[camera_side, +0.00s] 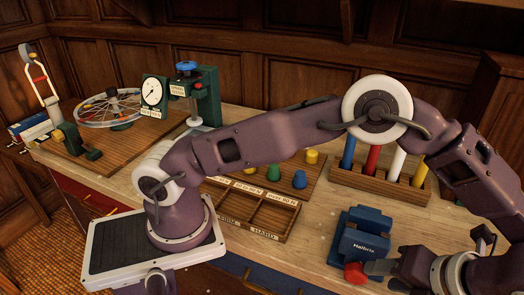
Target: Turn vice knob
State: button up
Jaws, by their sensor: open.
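The blue vice (362,237), with white lettering on its side, stands on the bench at the lower right. Its red knob (354,273) faces the front edge of the bench. My gripper (378,268) is open and comes in from the right, low, with a grey finger right beside the knob. In this view the finger overlaps the knob's right side. I cannot tell whether they touch. The other finger is not clearly seen.
A wooden rack with blue, red, white and yellow cylinders (372,158) stands behind the vice. A divided wooden tray (262,212) lies to the left. A dial gauge stand (207,97) and a spoked wheel (110,107) are at the back left.

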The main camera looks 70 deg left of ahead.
aim_at(350, 269)
jog(key=s+a+t+h, duration=0.1)
jog(key=s+a+f+h, duration=0.1)
jog(key=s+a+t, duration=0.1)
jog(key=s+a, duration=0.1)
jog(key=shift+f+n+t+h, duration=0.3)
jog(key=shift+f+h, duration=0.1)
jog(key=t+h, duration=0.2)
jog(key=t, duration=0.1)
jog(key=shift+s+a+n+h, duration=0.35)
jog(key=shift+s+n+h, duration=0.05)
jog(key=v, duration=0.3)
jog(key=shift+w+d+r, duration=0.1)
jog(key=shift+w+r, duration=0.05)
jog(key=shift+r, duration=0.25)
jog(key=c, duration=0.4)
jog(key=o, duration=0.4)
jog(key=r, duration=0.2)
jog(key=s+r+n, duration=0.1)
jog(key=shift+s+a+r, duration=0.1)
jog(key=shift+a+r, duration=0.2)
jog(key=shift+r, duration=0.05)
jog(key=s+a+r+n+y, duration=0.2)
jog(key=a+r+n, duration=0.6)
jog(key=a+n, duration=0.2)
jog(key=s+a+r+n+h, duration=0.2)
jog(key=s+a+r+n, duration=0.2)
jog(key=s+n, duration=0.4)
jog(key=shift+r+n+h, duration=0.3)
jog(key=shift+r+n, duration=0.45)
jog(key=shift+n, duration=1.95)
